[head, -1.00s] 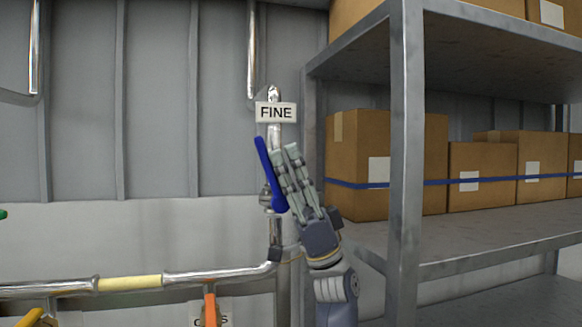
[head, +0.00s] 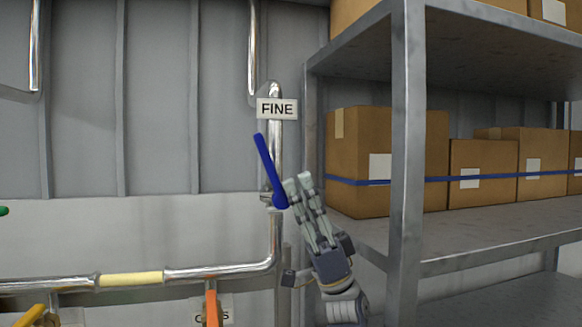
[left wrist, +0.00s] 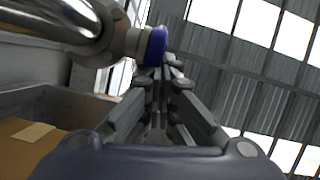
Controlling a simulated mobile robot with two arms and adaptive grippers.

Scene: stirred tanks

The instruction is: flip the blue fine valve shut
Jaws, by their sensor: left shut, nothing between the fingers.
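The blue fine valve handle (head: 267,168) is a long lever on the vertical metal pipe under the FINE sign (head: 277,109). It slants up and to the left, its upper end left of the pipe and its lower end at the valve body. My left gripper (head: 298,181) is shut and empty, its fingertips just right of the handle's lower end. In the left wrist view a blue part of the valve (left wrist: 156,46) shows just beyond the fingertips (left wrist: 165,65); I cannot tell if they touch. My right gripper is not in view.
A metal shelf (head: 407,150) with cardboard boxes (head: 388,135) stands close on the right. A yellow handle (head: 28,315) shows at lower left.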

